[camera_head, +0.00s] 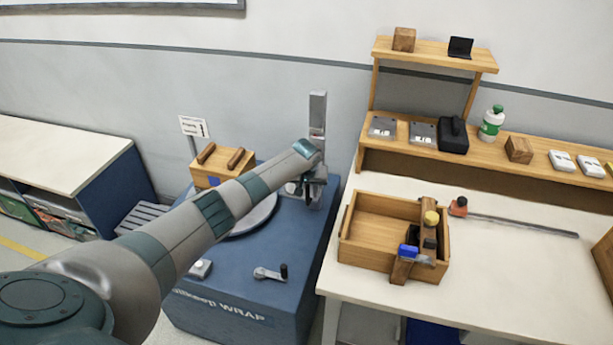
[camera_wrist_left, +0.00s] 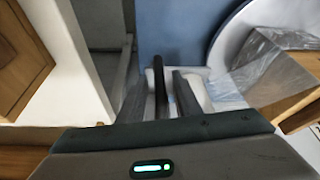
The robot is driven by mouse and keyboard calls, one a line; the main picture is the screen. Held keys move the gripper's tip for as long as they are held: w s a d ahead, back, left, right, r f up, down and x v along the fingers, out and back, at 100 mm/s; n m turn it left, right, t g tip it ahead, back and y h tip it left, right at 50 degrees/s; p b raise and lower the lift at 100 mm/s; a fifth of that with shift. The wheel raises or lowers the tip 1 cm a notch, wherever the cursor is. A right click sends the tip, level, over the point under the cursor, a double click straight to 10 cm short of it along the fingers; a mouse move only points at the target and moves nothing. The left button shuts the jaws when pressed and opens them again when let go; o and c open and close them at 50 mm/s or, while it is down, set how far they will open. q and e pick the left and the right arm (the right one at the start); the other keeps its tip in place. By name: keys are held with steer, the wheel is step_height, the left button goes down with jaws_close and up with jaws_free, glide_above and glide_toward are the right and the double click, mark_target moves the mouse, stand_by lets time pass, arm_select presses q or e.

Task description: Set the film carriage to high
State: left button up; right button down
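The blue wrap machine (camera_head: 255,295) stands in the middle with a grey upright mast (camera_head: 318,112) at its back right. The film carriage is low on the mast, mostly hidden behind my left arm in the head view. In the left wrist view a pale part (camera_wrist_left: 200,88), likely the carriage, has clear film (camera_wrist_left: 250,65) running right from it. My left gripper (camera_head: 307,188) is at the mast's lower part. In the left wrist view its two fingers (camera_wrist_left: 158,98) stand apart on either side of a dark upright bar (camera_wrist_left: 158,72), with gaps visible. My right gripper is not in view.
A wooden load (camera_head: 222,163) sits on the round turntable (camera_head: 262,212). To the right, a white bench (camera_head: 500,270) holds an open wooden box (camera_head: 360,255). A shelf (camera_head: 545,170) with several items stands behind it.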

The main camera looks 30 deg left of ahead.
arm_select(q)
steer(key=b+v, duration=0.3)
steer(key=v, duration=1.4)
steer(key=shift+s, duration=0.15)
